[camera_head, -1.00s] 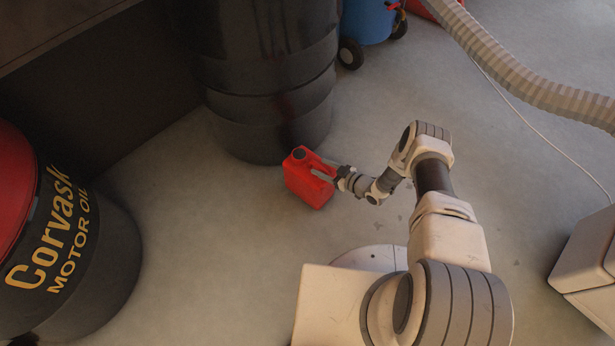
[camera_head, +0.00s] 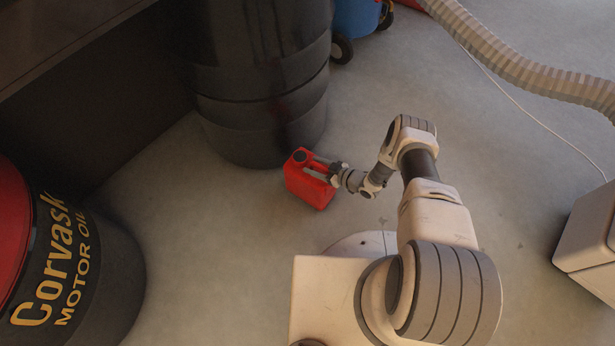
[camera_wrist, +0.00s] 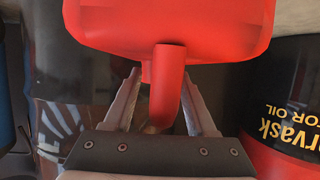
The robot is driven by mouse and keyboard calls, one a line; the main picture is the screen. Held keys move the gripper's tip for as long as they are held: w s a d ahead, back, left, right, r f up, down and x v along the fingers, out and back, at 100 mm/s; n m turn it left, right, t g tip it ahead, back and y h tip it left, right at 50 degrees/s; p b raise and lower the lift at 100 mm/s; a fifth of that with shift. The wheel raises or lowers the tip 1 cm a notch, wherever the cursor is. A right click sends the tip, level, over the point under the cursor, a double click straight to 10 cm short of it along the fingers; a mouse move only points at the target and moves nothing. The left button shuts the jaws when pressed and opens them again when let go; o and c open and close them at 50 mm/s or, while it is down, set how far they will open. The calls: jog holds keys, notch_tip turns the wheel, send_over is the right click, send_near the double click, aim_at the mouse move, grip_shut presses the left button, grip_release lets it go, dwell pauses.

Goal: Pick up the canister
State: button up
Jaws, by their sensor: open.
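The red canister (camera_head: 309,184) stands on the concrete floor in front of a large black drum. It has a dark cap on top and a handle on its right side. My gripper (camera_head: 318,169) reaches it from the right, at handle height. In the wrist view the canister (camera_wrist: 170,28) fills the top, and its red handle (camera_wrist: 166,85) runs down between the two fingers of my gripper (camera_wrist: 160,85). The fingers are open, one on each side of the handle, with a gap showing beside it. The canister's base is hidden in the wrist view.
A black drum (camera_head: 262,110) stands close behind the canister. A Corvask motor oil drum (camera_head: 100,262) with a red top stands at lower left. A ribbed hose (camera_head: 520,78) and thin cable lie at upper right. A pale box (camera_head: 590,235) is at right. Floor between is clear.

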grip_shut()
dwell(1.4)
